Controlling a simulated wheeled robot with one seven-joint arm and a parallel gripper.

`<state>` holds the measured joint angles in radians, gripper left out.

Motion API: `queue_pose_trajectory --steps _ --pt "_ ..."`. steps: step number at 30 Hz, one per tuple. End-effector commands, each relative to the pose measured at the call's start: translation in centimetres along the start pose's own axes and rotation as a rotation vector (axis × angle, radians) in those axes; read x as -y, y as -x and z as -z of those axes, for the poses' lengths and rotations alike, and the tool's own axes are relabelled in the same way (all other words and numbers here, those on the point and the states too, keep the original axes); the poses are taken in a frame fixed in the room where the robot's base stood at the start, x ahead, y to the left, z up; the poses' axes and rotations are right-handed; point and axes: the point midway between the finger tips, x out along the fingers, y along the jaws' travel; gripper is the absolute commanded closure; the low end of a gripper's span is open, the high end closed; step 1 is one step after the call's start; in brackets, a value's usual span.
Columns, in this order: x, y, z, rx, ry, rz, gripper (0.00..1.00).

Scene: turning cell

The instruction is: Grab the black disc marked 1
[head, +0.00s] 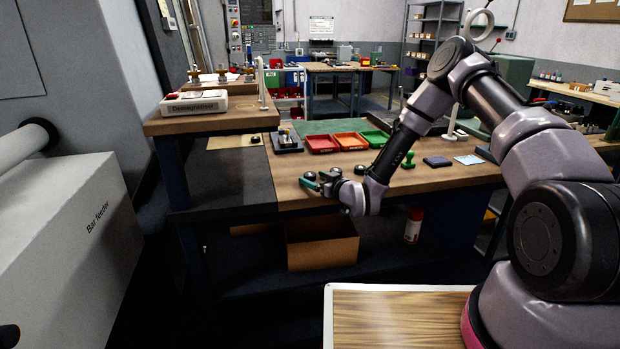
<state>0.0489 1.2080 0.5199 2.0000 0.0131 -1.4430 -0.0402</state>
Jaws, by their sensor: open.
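Small dark round things lie on the wooden workbench (440,183) around my gripper (318,181). One dark disc (309,175) is just left of the fingers, one dark round thing (335,170) is right behind them, and another dark disc (360,169) is to the right near my wrist. No number can be read on any of them, so I cannot tell which is marked 1. My gripper is open, low over the front of the bench, with its fingers pointing left. Whether it touches a disc is hidden.
A green stamp-like object (408,160), a dark blue pad (437,161) and a light blue sheet (469,159) lie right. A demagnetiser (195,103) sits on a raised shelf at left. A cardboard box (322,243) is below.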

Motion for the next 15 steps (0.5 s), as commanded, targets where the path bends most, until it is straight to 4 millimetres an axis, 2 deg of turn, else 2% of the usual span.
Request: queue_pose_trajectory --steps 8,9,11,15 --pt "-0.02 -0.57 -0.03 0.001 -0.001 0.000 0.11" --pt "-0.01 -0.57 -0.03 0.001 -0.001 0.000 0.15" --pt "-0.01 -0.56 -0.02 0.001 -0.001 0.000 0.38" --pt "0.00 -0.55 -0.02 0.001 -0.001 0.000 0.91"
